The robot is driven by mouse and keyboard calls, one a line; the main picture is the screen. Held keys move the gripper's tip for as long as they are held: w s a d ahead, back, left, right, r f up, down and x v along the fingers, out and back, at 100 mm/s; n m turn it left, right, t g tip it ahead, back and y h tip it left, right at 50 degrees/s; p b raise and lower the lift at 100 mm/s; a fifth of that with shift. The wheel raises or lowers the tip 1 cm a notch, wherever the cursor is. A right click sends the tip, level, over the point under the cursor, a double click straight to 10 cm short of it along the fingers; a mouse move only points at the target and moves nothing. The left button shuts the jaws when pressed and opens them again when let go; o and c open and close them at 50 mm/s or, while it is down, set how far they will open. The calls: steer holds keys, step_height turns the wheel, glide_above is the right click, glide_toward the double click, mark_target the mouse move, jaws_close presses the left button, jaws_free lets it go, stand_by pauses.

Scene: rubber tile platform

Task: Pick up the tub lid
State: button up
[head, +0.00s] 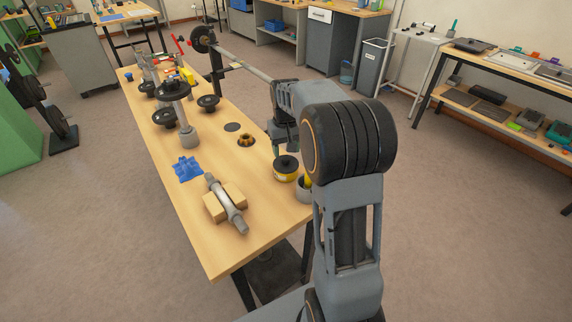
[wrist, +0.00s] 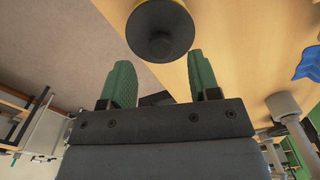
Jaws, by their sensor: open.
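The tub lid (head: 286,161) is black and round with a small knob on top. It sits on a yellow tub (head: 285,176) near the right edge of the wooden workbench. In the wrist view the lid (wrist: 160,28) shows at the top, its knob facing the camera, with the yellow tub edge behind it. My gripper (wrist: 160,62) is open, its two green fingers apart with nothing between them. The lid lies just beyond the fingertips. In the head view my arm partly hides the gripper, which is close to the tub on its far side.
A grey cup (head: 304,189) with something yellow in it stands close beside the tub. A brass-coloured part (head: 245,140) and a dark disc (head: 232,127) lie farther back. A shaft on wooden blocks (head: 226,204) and a blue cloth (head: 187,168) are to the left.

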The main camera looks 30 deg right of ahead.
mark_target(286, 158)
steer(key=shift+s+f, duration=0.1)
steer(key=shift+f, duration=1.8)
steer(key=c, duration=1)
steer(key=shift+r, duration=0.1)
